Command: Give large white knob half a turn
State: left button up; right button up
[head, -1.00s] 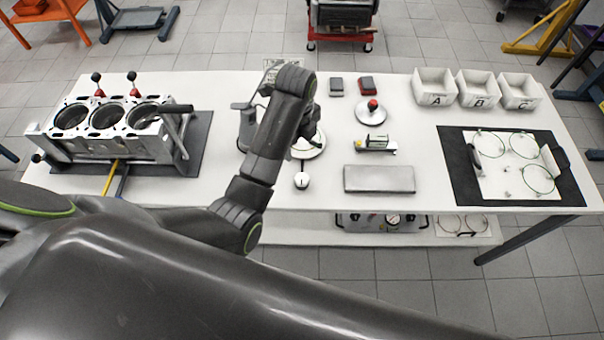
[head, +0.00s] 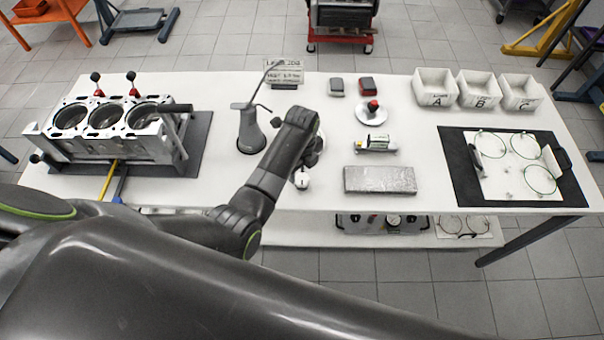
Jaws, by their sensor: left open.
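A white round knob (head: 302,181) with a dark mark on top stands near the table's front edge, left of the grey flat block. It is partly covered by my left arm. My left gripper (head: 315,145) is open, just behind the knob and above a pale round disc that it mostly hides. The fingertips are small and dark, and I cannot tell whether they touch anything. My right gripper is not in view.
A grey oil can (head: 250,130) with a thin spout stands left of my gripper. A grey block (head: 380,180), a small yellow-ended device (head: 376,144) and a red-knobbed disc (head: 371,113) lie to the right. The engine block (head: 110,150) is at left.

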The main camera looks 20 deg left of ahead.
aim_at(302, 178)
pick_arm(q)
jog(key=shift+f, duration=2.2)
jog(key=c, duration=1)
